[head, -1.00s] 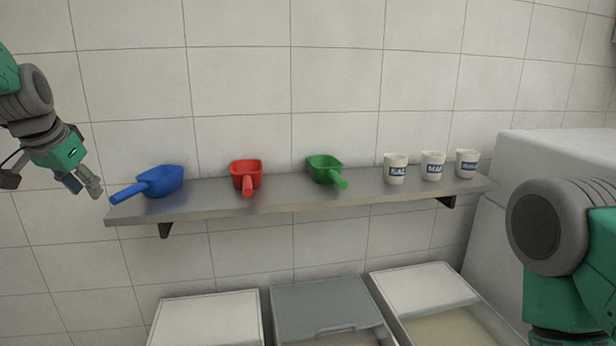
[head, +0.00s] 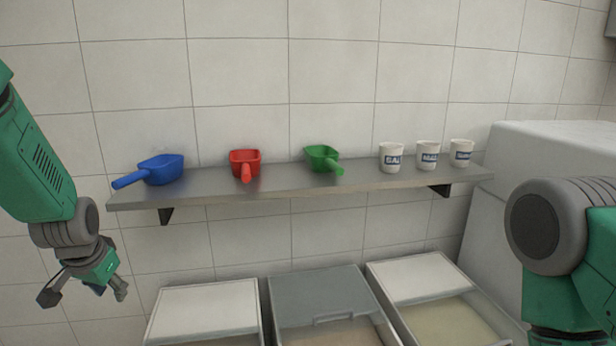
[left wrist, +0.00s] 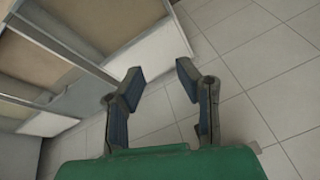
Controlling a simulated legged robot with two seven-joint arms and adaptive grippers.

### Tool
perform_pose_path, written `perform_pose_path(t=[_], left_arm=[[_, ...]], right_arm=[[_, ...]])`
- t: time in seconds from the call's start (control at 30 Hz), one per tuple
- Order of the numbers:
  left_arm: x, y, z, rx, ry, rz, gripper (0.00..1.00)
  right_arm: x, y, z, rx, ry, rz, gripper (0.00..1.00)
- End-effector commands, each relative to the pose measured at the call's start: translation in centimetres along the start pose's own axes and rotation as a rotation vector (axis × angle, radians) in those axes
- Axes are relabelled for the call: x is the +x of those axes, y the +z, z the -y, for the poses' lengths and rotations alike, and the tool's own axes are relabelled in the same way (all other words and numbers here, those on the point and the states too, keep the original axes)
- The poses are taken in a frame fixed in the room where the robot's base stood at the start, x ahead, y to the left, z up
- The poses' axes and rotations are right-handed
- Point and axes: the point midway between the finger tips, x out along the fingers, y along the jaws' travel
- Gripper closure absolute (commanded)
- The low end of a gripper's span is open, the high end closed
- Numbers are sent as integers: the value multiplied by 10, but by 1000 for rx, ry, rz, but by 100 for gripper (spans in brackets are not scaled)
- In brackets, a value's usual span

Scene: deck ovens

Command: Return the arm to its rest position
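My left gripper (head: 88,291) hangs low at the left of the head view, below the left end of the shelf and left of the bins. In the left wrist view its two fingers (left wrist: 160,82) stand apart with nothing between them, only floor tiles and a bin's edge beyond. My right arm (head: 560,250) shows at the right edge of the head view, but its gripper is out of the picture.
A wall shelf (head: 300,189) holds a blue scoop (head: 163,169), a red scoop (head: 245,163), a green scoop (head: 322,158) and three labelled white cups (head: 427,156). Three lidded bins (head: 325,291) stand below. A white cabinet (head: 560,150) is at the right.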

Motion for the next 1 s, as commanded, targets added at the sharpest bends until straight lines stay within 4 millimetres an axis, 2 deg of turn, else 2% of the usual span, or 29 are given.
perform_pose_path(t=[0.03, 0.1, 0.17, 0.3, 0.37, 0.4, 0.5, 0.6, 0.7, 0.77, 1.0], left_arm=[[32, 31, -17, 6, 2, 38, 71], [65, 70, -38, 8, 3, 70, 71], [90, 106, -55, 9, 8, 97, 71], [134, 196, -97, 9, 36, 157, 71], [146, 236, -116, 8, 54, 182, 71], [152, 262, -128, 4, 68, 198, 71], [158, 319, -155, -7, 105, 235, 71], [156, 362, -176, -21, 139, 264, 71], [152, 388, -189, -34, 164, 280, 71], [149, 396, -193, -39, 173, 285, 71], [147, 399, -195, -44, 177, 286, 71]], right_arm=[[9, 0, 0, 0, 0, 0, 60], [16, 1, 0, 0, 0, 0, 60], [22, 1, 0, 0, 0, 0, 60], [35, 2, 0, 1, 0, 0, 60], [41, 2, 0, 1, 0, 0, 60], [45, 2, 0, 1, 0, 0, 60], [54, 3, 0, 1, 0, 0, 60], [60, 3, 0, 0, 0, 0, 60], [63, 3, 0, 0, 0, 0, 60], [64, 3, 0, 0, 0, 0, 60], [63, 3, 0, 0, 0, 0, 60]])
